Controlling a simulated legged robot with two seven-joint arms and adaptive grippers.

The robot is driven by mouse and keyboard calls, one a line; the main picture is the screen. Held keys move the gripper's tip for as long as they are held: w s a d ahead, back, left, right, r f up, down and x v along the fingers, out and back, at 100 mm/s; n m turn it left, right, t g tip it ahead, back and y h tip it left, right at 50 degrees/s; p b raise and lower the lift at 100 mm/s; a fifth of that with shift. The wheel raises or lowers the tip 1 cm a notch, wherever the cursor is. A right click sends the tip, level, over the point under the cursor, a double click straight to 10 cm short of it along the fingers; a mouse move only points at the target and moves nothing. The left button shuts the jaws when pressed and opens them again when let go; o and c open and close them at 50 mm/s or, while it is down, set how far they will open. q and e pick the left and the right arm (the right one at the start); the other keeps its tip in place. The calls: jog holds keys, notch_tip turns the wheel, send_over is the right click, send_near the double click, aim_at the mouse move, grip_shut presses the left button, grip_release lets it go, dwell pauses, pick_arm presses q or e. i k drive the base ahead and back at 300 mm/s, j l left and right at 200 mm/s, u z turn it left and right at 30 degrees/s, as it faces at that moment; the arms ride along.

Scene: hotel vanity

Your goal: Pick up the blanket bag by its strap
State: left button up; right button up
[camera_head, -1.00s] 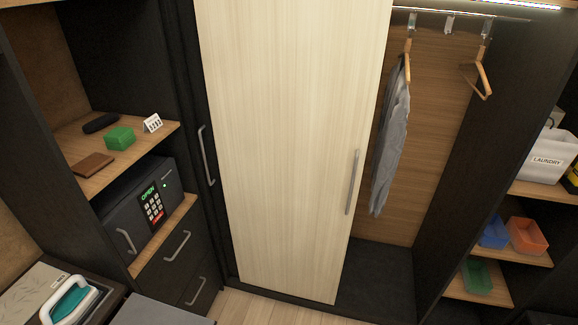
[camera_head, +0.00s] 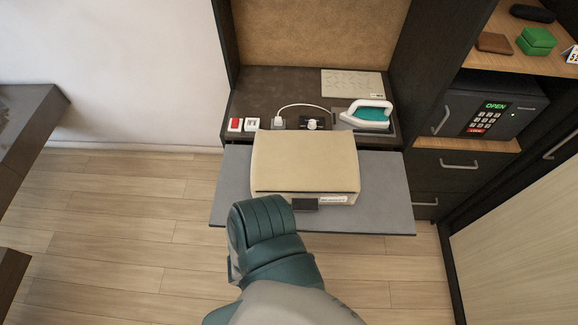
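The blanket bag (camera_head: 304,162) is a beige, box-shaped bag with a small printed label on its front face. It lies on a grey pull-out shelf (camera_head: 384,205) in the middle of the view. A short dark piece (camera_head: 305,204), which looks like its strap, shows at the front edge. A teal and grey link of one of my arms rises from the bottom centre, in front of the bag's lower left corner. I cannot tell which arm it is, or whether it touches the bag. No gripper fingers show.
An iron (camera_head: 368,115), a socket with a white plug (camera_head: 278,123) and small red and white boxes are on the dark counter (camera_head: 258,92) behind. A safe (camera_head: 490,108) and drawers stand at the right. Open wooden floor (camera_head: 130,215) lies to the left.

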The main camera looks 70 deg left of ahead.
aim_at(309, 169)
jog(key=u, duration=2)
jog(key=l+u, duration=0.2)
